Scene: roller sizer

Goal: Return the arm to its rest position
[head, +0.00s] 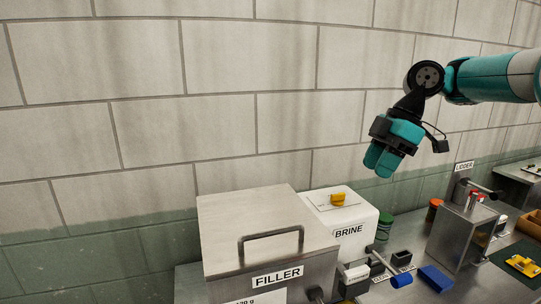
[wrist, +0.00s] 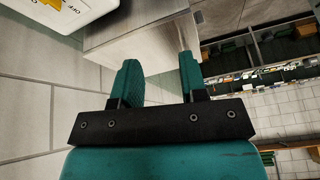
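My gripper (head: 383,161) hangs from my teal arm at the upper right of the head view, in the air above and to the right of the brine box. Its fingers point down and to the left. In the wrist view my gripper (wrist: 160,82) shows two teal fingers standing apart with a clear gap and nothing between them. It touches nothing that I can see.
A steel filler box (head: 262,232) with a handle stands below left of my gripper. Beside it is the white brine box (head: 366,213) with a yellow knob (head: 338,199). A lidder (head: 462,232), blue blocks and a yellow part (head: 522,265) are at right. A tiled wall is behind.

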